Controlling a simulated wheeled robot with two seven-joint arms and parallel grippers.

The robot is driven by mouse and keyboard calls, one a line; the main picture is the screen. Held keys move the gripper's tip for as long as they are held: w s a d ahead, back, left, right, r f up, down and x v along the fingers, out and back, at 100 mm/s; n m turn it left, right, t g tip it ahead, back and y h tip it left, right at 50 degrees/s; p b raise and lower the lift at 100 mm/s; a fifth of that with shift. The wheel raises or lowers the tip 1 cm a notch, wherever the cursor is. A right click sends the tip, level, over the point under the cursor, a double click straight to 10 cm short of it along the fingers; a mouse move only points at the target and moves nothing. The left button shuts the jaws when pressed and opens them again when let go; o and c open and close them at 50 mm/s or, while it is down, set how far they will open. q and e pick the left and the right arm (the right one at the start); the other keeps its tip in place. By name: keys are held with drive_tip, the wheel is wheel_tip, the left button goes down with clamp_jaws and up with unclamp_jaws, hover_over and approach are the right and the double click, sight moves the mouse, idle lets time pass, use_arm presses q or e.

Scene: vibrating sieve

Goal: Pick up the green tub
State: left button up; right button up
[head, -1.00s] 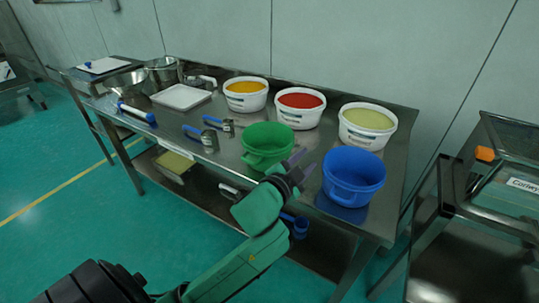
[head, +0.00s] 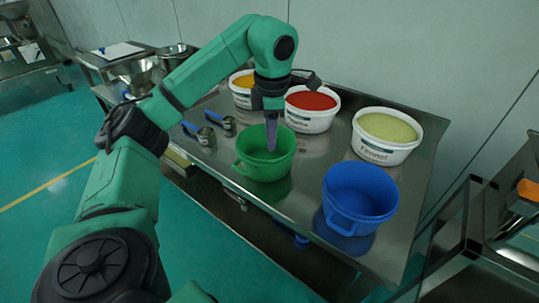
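The green tub (head: 262,171) stands upright on the steel table, left of the blue tub (head: 347,212). It looks empty, and its handle hangs on the front left side. My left arm arches over from the left, and my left gripper (head: 271,146) points straight down over the green tub. Its purple fingers reach inside the tub's rim outline, near the far wall. The fingers overlap in this view, so their gap and any contact with the wall cannot be told. My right gripper is not in view.
White tubs with orange, red (head: 311,101) and pale green (head: 388,127) contents stand along the back of the table (head: 307,160). Blue-handled metal scoops (head: 206,136) lie left of the green tub. A dark metal frame (head: 480,215) stands at the right.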

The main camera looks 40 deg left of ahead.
sight(259, 164)
use_arm(q)
drive_tip(key=f, duration=0.8)
drive_tip(key=w+f, duration=0.1)
drive_tip(key=f, duration=0.3)
drive_tip(key=shift+a+f+p, duration=0.1)
drive_tip(key=shift+f+p, duration=0.25)
drive_tip(key=shift+p, duration=0.05)
clamp_jaws()
idle(0.5)
